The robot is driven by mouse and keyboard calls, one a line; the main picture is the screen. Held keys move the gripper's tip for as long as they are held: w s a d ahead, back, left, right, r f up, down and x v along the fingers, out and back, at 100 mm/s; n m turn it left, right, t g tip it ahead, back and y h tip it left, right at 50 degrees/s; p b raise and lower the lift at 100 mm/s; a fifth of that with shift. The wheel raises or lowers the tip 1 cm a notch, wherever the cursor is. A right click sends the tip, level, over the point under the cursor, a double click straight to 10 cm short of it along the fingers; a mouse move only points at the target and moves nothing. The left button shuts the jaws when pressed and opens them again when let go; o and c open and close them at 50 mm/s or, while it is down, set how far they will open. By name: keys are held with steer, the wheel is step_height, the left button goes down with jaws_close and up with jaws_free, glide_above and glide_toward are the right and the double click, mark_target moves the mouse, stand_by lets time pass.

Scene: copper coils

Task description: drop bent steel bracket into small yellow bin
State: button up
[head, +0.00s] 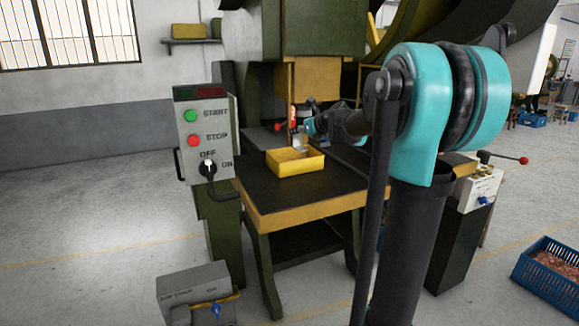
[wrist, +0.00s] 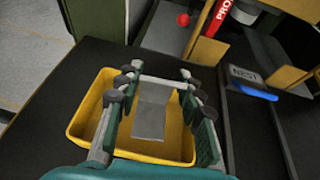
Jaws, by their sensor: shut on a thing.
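The small yellow bin (head: 296,163) stands on the dark top of the press table in the head view. It also shows in the wrist view (wrist: 83,118), below my gripper. My gripper (wrist: 155,82) is shut on the bent steel bracket (wrist: 150,118), a grey bent plate between the fingers. In the wrist view the bracket overlaps the bin's opening. In the head view the bracket (head: 299,142) is a small pale shape just above the bin's back edge. The bin floor is partly hidden behind the bracket and fingers.
The press table (head: 262,190) has a yellow front edge and bare room around the bin. A control box (head: 205,135) with buttons stands at the left. A blue-handled tool (wrist: 252,90) lies right of the bin in the wrist view. A blue crate (head: 545,262) stands on the floor at right.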

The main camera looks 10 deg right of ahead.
mark_target(298, 142)
steer(key=shift+f, duration=2.15)
steer(key=o, duration=1.4)
steer(key=v, duration=1.2)
steer(key=shift+r, duration=0.1)
